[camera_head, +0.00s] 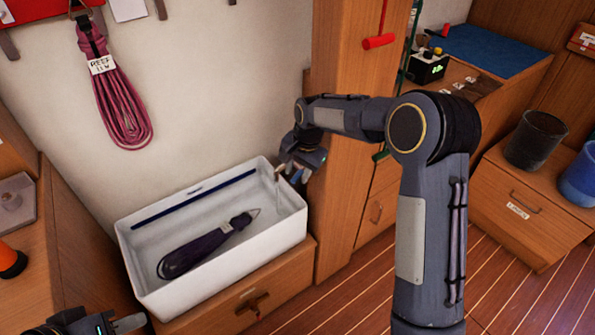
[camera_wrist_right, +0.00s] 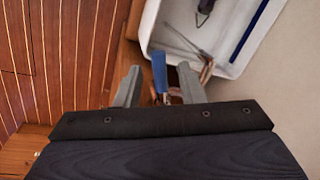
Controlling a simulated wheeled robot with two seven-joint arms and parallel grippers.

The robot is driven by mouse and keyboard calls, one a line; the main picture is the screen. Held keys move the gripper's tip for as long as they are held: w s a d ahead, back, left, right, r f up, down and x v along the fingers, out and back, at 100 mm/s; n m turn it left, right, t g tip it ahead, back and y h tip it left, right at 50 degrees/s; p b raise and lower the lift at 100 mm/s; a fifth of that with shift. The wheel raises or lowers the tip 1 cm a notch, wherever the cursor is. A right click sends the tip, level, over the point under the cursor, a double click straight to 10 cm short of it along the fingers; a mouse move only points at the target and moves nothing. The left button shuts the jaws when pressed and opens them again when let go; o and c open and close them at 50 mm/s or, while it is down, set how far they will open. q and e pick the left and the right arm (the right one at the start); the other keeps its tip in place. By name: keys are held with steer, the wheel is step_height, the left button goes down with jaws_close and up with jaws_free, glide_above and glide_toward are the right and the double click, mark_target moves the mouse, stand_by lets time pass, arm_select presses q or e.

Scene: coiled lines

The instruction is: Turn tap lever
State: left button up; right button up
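The tap's blue lever (camera_wrist_right: 160,72) stands between the spread fingers of my right gripper (camera_wrist_right: 160,86) in the right wrist view, with a visible gap on each side. A brass-coloured tap part (camera_wrist_right: 206,72) shows beside the right finger, at the basin's edge. In the head view my right gripper (camera_head: 293,170) is at the right end of the white basin (camera_head: 218,270) and partly hides the tap. A pale streak (camera_wrist_right: 183,40) shows inside the basin; I cannot tell whether it is water. My left gripper (camera_head: 115,325) is at the bottom left, cut off by the frame.
A dark purple coiled line (camera_head: 205,248) and a dark blue strip (camera_head: 195,199) are in the basin. A pink coil (camera_head: 120,105) hangs on the wall. A wooden post (camera_head: 345,130) stands close by my right arm. The floor (camera_head: 345,300) at front is clear.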

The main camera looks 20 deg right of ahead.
steer(key=shift+f, duration=0.15)
jaws_close()
steer(key=m, duration=0.1)
steer(key=w+a+m+p, duration=0.1)
steer(key=m, duration=0.1)
steer(key=w+m, duration=0.1)
steer(key=m, duration=0.1)
steer(key=shift+w+a+h+p, duration=0.1)
steer(key=shift+a+h+p, duration=0.15)
steer(key=shift+h+p, duration=0.15)
